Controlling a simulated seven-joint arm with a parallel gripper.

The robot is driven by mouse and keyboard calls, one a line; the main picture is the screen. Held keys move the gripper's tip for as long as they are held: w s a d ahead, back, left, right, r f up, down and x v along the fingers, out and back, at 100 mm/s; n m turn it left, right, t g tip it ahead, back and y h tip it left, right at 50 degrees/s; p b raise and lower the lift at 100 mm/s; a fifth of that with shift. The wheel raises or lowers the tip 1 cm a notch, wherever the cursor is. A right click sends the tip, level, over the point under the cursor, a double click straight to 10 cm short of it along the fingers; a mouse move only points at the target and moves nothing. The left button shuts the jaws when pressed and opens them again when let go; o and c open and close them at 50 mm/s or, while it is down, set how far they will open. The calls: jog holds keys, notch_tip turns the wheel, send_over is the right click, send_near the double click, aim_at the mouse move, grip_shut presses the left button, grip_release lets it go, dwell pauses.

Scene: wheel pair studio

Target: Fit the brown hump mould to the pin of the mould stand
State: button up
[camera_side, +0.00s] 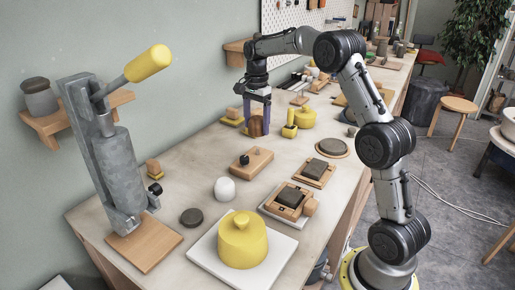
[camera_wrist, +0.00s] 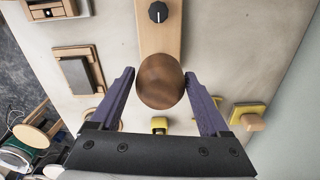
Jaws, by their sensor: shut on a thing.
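The brown hump mould (camera_wrist: 160,82), a rounded dark wood piece, is between the two purple fingers of my gripper (camera_wrist: 160,78) in the wrist view. The gripper is shut on it. In the side view the mould (camera_side: 256,127) is partly covered by the fingers of my gripper (camera_side: 257,120). A long wooden block with a black knob, which looks like the mould stand (camera_side: 252,165), lies on the table in front of the gripper. In the wrist view this stand (camera_wrist: 150,38) runs from the top edge to behind the mould. I cannot make out its pin; the mould may hide it.
A white dome (camera_side: 225,189) and a dark disc (camera_side: 191,217) lie left of the stand. A yellow lidded pot (camera_side: 242,243) sits on a white board in front. A grey lever press (camera_side: 110,150) stands at left. Yellow pieces (camera_side: 304,118) are near the gripper's right.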

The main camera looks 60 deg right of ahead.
aim_at(257, 153)
jog(key=shift+f, duration=0.6)
jog(key=shift+f, duration=0.25)
dwell(0.6)
jog(key=shift+f, duration=1.25)
jog(key=shift+f, duration=0.15)
dwell(0.3)
jog(key=shift+f, duration=1.4)
jog(key=shift+f, duration=0.25)
jog(key=shift+f, duration=0.1)
jog(key=o, duration=1.3)
jog(key=shift+f, duration=0.1)
jog(key=shift+c, duration=0.2)
